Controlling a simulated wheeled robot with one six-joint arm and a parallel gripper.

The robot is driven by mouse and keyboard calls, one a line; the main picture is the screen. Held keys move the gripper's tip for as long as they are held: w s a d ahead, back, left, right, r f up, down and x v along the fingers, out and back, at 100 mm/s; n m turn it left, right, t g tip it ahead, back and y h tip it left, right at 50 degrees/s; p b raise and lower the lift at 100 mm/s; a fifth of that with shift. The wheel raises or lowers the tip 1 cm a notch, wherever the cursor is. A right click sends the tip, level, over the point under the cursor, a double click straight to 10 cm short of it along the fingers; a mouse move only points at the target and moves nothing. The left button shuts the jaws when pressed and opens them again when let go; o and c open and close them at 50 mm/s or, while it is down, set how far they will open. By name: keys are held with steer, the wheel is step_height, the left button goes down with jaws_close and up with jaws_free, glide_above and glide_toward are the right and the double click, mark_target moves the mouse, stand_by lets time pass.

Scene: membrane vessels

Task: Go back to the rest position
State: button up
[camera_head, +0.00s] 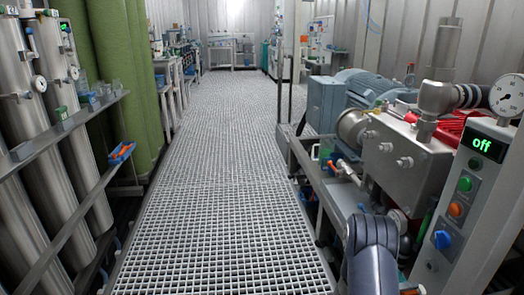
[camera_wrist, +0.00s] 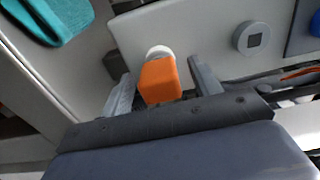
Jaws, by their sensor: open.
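In the wrist view, my gripper (camera_wrist: 163,88) is open, with one grey finger on each side of an orange block-shaped part (camera_wrist: 160,82). A white round base (camera_wrist: 159,51) shows behind this part on a pale grey surface. I cannot tell whether the fingers touch the orange part. In the head view, a dark grey link of my arm (camera_head: 373,262) stands at the lower right, in front of the pump skid. The gripper itself does not show there.
A control box (camera_head: 468,190) reading "off", with green, orange and blue controls, stands right of my arm. Metal pump equipment (camera_head: 405,158) is just behind it. Steel vessels (camera_head: 72,130) and a rail line the left. The grating walkway (camera_head: 215,200) is clear.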

steer(key=shift+d, duration=0.4)
steer(key=shift+a, duration=0.1)
steer(key=a+p, duration=0.3)
steer(key=a, duration=0.7)
steer(key=d+b, duration=0.3)
steer(key=d, duration=0.7)
steer(key=shift+d+f, duration=0.1)
steer(key=shift+a, duration=0.6)
steer(key=shift+s+a, duration=0.2)
steer(key=shift+a, duration=2.05)
